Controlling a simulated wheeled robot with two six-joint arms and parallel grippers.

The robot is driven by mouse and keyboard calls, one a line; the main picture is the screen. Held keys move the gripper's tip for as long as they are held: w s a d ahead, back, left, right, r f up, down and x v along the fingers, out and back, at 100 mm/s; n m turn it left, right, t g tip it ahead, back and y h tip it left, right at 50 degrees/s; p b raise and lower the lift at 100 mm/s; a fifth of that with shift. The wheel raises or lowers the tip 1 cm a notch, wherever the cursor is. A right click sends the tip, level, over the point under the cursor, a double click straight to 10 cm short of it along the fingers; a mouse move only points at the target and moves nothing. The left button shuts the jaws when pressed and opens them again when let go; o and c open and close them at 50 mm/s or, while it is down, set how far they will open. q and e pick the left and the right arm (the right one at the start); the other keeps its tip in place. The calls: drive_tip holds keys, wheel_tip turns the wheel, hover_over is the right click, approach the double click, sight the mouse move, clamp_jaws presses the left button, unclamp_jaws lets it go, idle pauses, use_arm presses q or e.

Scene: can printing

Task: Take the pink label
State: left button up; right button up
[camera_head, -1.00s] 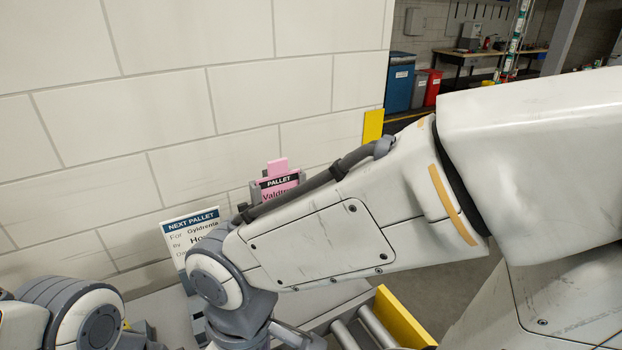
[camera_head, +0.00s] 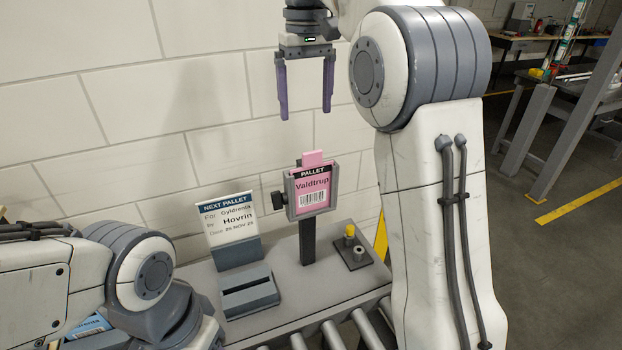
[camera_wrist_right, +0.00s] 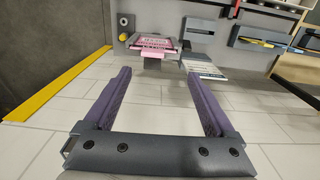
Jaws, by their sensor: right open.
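The pink label (camera_head: 312,190) reads "PALLET Valdtrup" above a barcode. It sits in a grey holder (camera_head: 336,186) on a dark post, with a pink tab (camera_head: 312,158) sticking up above the frame. My right gripper (camera_head: 308,116) is open and empty, fingers pointing down, above the label and apart from it. In the right wrist view, the label (camera_wrist_right: 153,44) shows upside down beyond the open fingers (camera_wrist_right: 155,76). My left arm is at the lower left of the head view, and its gripper does not show.
A white "NEXT PALLET" card (camera_head: 229,220) stands in a grey stand left of the label. A small dark plate with a yellow knob (camera_head: 350,231) is at the right. Rollers (camera_head: 333,336) run along the front. The block wall (camera_head: 150,125) is close behind.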

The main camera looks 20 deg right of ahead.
hover_over(312, 152)
drive_tip(key=f, duration=0.3)
drive_tip(key=f+b, duration=0.1)
drive_tip(key=shift+a+f, duration=0.25)
drive_tip(key=shift+a, duration=0.05)
drive_tip(key=f, duration=0.3)
drive_tip(key=f+p, duration=0.1)
drive_tip(key=shift+d+f, duration=0.25)
drive_tip(key=shift+d, duration=0.1)
drive_tip(key=shift+f, duration=0.55)
clamp_jaws()
drive_tip(key=shift+r, duration=0.1)
